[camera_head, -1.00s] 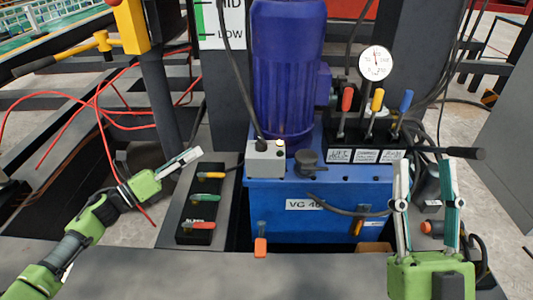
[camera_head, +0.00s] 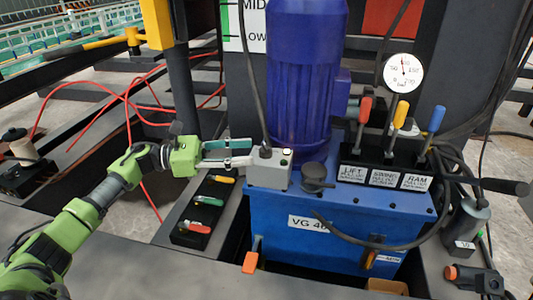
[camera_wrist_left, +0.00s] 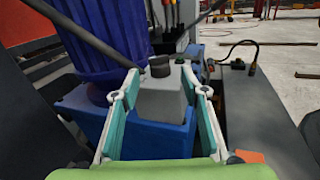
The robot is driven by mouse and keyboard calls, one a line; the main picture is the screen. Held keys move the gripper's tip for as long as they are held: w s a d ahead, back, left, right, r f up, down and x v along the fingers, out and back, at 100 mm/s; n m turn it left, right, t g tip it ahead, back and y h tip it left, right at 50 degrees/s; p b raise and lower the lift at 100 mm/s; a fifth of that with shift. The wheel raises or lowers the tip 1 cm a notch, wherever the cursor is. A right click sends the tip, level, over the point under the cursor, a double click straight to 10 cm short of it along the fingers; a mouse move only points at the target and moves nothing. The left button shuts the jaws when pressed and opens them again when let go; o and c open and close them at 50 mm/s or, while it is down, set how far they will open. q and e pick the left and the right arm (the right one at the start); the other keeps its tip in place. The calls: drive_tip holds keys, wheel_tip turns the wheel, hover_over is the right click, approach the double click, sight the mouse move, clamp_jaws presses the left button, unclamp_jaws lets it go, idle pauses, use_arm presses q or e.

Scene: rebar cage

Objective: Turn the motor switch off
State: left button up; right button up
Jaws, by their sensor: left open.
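The motor switch is on a small grey box (camera_head: 268,176) on the blue power unit (camera_head: 330,215), at the foot of the purple motor (camera_head: 303,85). A cable enters its top through a black fitting, and small green and white spots show at its right. My left gripper (camera_head: 250,152) is open, its fingertips at the left side of the box. In the left wrist view the grey box (camera_wrist_left: 160,102) stands between my open fingers (camera_wrist_left: 160,76). I cannot tell whether they touch it or which state the switch is in. My right gripper is not in view.
A black strip with coloured levers (camera_head: 205,212) lies below my left gripper. Red, yellow and blue levers (camera_head: 398,120) and a gauge (camera_head: 403,73) stand right of the motor. Red cables loop at the left. A black hose crosses the unit's front.

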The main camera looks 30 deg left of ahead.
sight(259, 151)
use_arm(q)
drive_tip(key=x, duration=0.6)
drive_tip(key=shift+w+d+b, duration=0.1)
drive_tip(key=shift+d+b, duration=0.05)
drive_tip(key=shift+b, duration=0.25)
drive_tip(key=shift+c, duration=0.4)
drive_tip(key=c, duration=1)
